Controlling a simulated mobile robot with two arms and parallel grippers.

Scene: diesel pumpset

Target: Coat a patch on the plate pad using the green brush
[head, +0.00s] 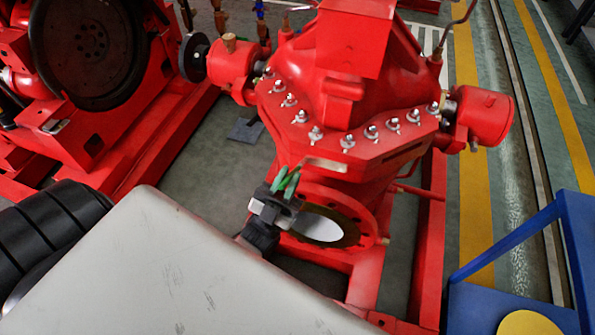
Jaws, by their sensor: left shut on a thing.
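My left gripper (277,203) is shut on the green brush (288,181), in front of the red pump's lower flange. The brush is small in the view and points up; its bristle end is hard to make out. A pale, flat rectangular pad (325,165), which looks like the plate pad, lies on the red casing just right of the brush. I cannot tell whether the brush touches it, or whether any coating is on it. My right gripper is not in view.
The red pump (340,110) has a row of studs along its casing. Its round flange (355,210) with a white face stands close to my left gripper. A blue stand (520,260) with a yellow disc is at the right. Red engine parts (85,45) fill the upper left.

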